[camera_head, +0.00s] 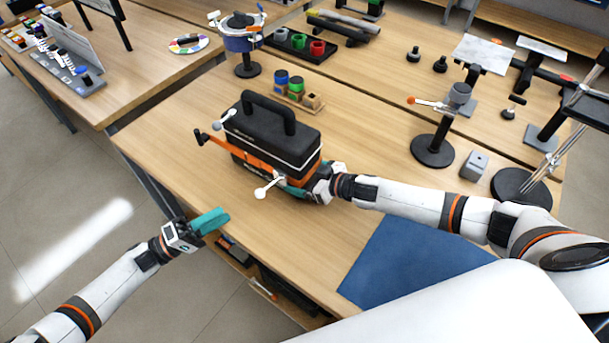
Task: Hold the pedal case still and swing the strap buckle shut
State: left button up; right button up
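The black pedal case (266,128) stands on the wooden table, with a black handle on top and an orange strap (270,165) around its side. A lever with an orange and black end (208,137) sticks out at the case's left end; I cannot tell whether it is the buckle. A white ball-ended lever (267,186) stands out from the front. My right gripper (296,190) is at the case's front right corner, its fingers partly hidden against it. My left gripper (212,221), with teal fingers, is off the table's near edge, apart from the case; its fingers look close together.
A blue mat (412,262) lies at the near right of the table. A wooden block with coloured pots (294,90) stands behind the case. A black stand (433,150) and a grey block (473,165) are to the right. The tabletop left of the case is clear.

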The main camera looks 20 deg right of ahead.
jog(key=c, duration=0.6)
jog(key=shift+s+f, duration=0.15)
jog(key=shift+f, duration=0.05)
